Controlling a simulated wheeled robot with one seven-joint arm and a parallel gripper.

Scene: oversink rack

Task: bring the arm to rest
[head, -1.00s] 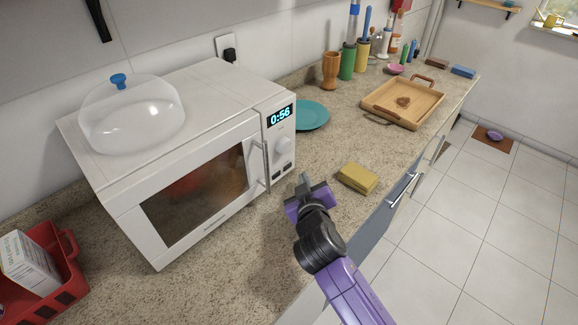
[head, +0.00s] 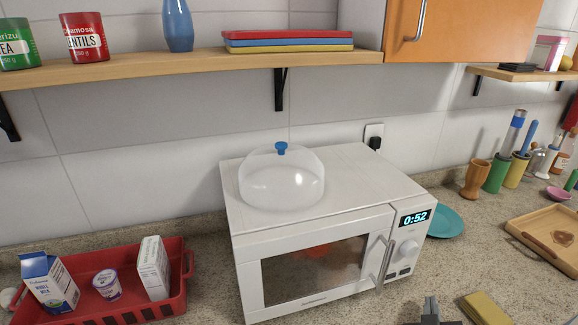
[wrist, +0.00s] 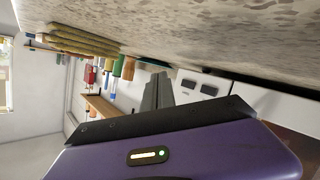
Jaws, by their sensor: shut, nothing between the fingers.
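My gripper (head: 430,310) shows only at the bottom edge of the head view, in front of the microwave's right side and left of the yellow sponge (head: 485,308). In the wrist view the fingers of my gripper (wrist: 157,92) are together and empty. The wrist view is turned on its side, with the speckled counter (wrist: 220,40) along the top. The rest of my arm is out of the head view.
A white microwave (head: 300,222) reading 0:52 stands on the counter with a clear dome (head: 282,182) on top. A red crate (head: 85,265) with cartons is at left. A teal plate (head: 445,222) and wooden tray (head: 550,235) are at right. A shelf (head: 200,64) runs above.

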